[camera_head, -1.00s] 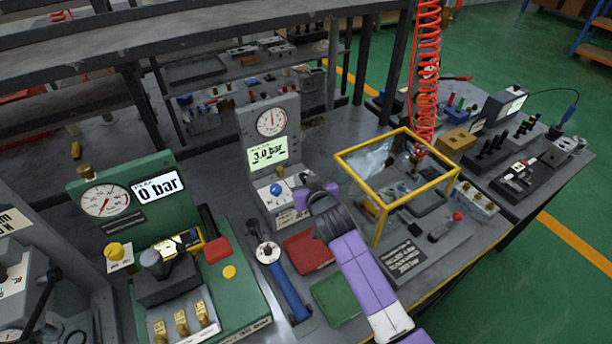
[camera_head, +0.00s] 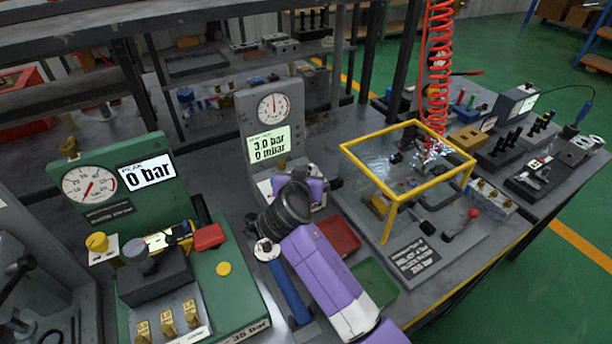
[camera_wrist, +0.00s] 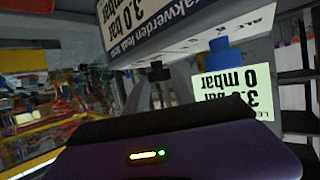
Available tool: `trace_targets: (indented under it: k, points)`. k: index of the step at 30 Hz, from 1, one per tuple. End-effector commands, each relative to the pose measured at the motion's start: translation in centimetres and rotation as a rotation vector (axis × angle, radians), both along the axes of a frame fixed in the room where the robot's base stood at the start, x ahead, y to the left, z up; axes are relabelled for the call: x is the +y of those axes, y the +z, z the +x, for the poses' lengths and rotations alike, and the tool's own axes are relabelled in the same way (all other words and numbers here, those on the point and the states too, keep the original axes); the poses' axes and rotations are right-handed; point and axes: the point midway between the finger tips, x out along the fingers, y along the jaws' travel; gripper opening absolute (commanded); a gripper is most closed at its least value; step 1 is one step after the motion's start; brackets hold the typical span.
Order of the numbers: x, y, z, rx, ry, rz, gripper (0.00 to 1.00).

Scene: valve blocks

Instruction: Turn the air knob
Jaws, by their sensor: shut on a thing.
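The grey test unit (camera_head: 262,112) stands at the middle of the bench, with a round gauge (camera_head: 273,107) and a lit display (camera_head: 269,145). The display reads 3.0 bar and 0 mbar; it also shows upside down in the wrist view (camera_wrist: 235,95). My gripper (camera_head: 297,184) is at the low front part of this unit, below the display. It covers the place of the blue air knob in the head view. A blue part, likely the knob, shows in the wrist view (camera_wrist: 222,52). My gripper is shut on the knob; its fingertips are mostly hidden.
A green unit (camera_head: 222,290) with a 0 bar display (camera_head: 146,172) stands left. A blue-handled tool (camera_head: 290,290), a red tray (camera_head: 340,236) and a green tray (camera_head: 372,284) lie near my arm. A yellow frame (camera_head: 392,210) and a red coiled hose (camera_head: 437,70) stand right.

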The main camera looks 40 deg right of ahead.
Motion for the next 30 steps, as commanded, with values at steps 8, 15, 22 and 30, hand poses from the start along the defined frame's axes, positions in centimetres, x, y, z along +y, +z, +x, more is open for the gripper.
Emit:
trace_targets:
  k: [8, 15, 22, 30]
  points:
    - [0.1, -0.2, 0.0, 0.004, -0.004, 0.003, 0.00]
    - [0.1, -0.2, 0.0, 0.003, -0.003, 0.003, 0.52]
    - [0.0, -0.1, 0.0, 0.003, -0.003, 0.002, 0.52]
    - [1.7, 0.6, -1.0, 0.000, 0.000, 0.001, 0.52]
